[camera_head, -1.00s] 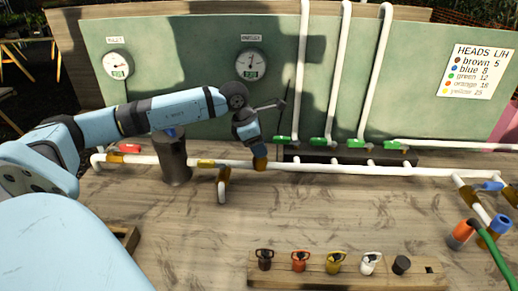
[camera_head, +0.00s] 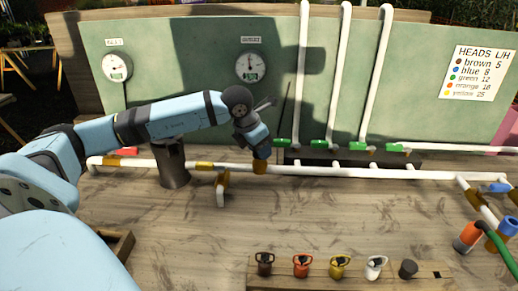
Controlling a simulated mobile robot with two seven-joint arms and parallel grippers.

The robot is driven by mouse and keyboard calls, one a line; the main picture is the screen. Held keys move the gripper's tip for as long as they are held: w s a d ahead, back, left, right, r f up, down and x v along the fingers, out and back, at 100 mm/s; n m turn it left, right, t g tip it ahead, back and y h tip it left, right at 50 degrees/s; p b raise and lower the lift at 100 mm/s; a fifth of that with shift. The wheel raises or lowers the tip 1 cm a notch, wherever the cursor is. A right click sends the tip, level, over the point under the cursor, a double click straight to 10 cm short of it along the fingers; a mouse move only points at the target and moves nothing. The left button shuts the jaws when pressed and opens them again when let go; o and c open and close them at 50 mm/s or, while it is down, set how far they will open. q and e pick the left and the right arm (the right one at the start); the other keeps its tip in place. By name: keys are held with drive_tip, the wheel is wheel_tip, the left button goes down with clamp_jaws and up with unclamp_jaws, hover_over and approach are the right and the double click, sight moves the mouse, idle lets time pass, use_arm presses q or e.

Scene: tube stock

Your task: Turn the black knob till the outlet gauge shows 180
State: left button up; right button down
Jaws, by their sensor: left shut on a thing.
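My left arm comes in from the left across the bench. Its gripper (camera_head: 260,153) points down at the white pipe, right above a brass fitting (camera_head: 260,168). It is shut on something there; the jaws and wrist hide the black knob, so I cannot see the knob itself. The outlet gauge (camera_head: 250,66) is the right-hand round dial on the green board. Its needle points roughly straight up, and its small green readout is too small to read. The other gauge (camera_head: 116,67) is at the left of the board. My right gripper is not in view.
A dark cylinder (camera_head: 173,166) stands behind the arm on the pipe line. Several green-handled valves (camera_head: 331,143) sit under upright white tubes on the right. A wooden rack (camera_head: 350,283) with several coloured heads is at the front.

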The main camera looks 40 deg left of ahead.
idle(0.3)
use_arm(q)
drive_tip(key=o, duration=0.9)
drive_tip(key=shift+r, duration=0.1)
drive_tip(key=v, duration=1.3)
drive_tip(key=shift+r+p, duration=0.4)
drive_tip(key=shift+s+f, duration=0.1)
drive_tip(key=shift+s, duration=0.05)
